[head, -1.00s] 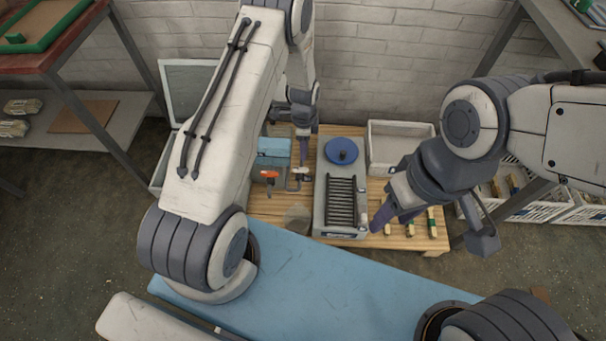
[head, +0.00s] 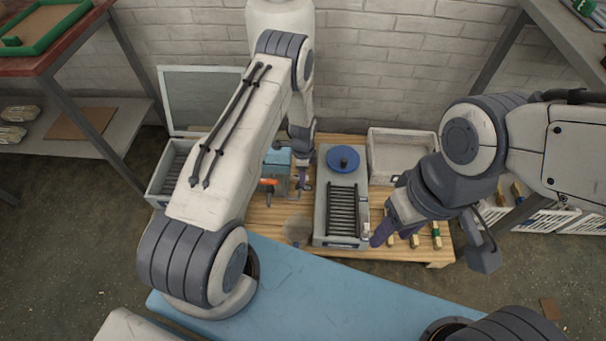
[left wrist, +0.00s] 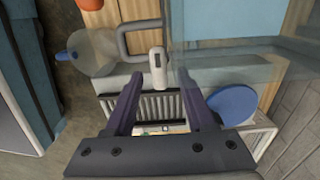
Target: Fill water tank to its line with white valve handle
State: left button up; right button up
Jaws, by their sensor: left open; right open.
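The water tank (head: 278,158) stands at the left of the wooden table, blue and partly behind my left arm. Its clear wall (left wrist: 235,62) fills the upper right of the left wrist view. The fill line and water level cannot be made out. The white valve handle (left wrist: 157,66) shows in the left wrist view beside a grey bent pipe (left wrist: 124,38); in the head view my gripper covers it. My left gripper (left wrist: 160,82) is open, its fingertips just short of the handle and on either side of it. My right gripper (head: 380,234) is open and empty at the table's front right.
An orange handle (head: 268,183) sits left of the white one. A clear rounded vessel (head: 297,230) stands at the table's front. A grey machine with slats (head: 323,208) and a blue disc (head: 342,158) is right of my left gripper. A grey bin (head: 400,140) stands behind.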

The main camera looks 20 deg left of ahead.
pick_arm(q)
jog(key=shift+c, duration=0.3)
grip_shut()
jog(key=shift+n, duration=0.4)
jog(key=shift+w+a+n+p, duration=0.1)
jog(key=shift+n+p, duration=0.1)
jog(key=shift+n, duration=1.05)
jog(key=shift+w+a+n+p, duration=0.1)
jog(key=shift+n+p, duration=0.1)
jog(key=shift+n, duration=1.05)
jog(key=shift+o, duration=0.3)
grip_release()
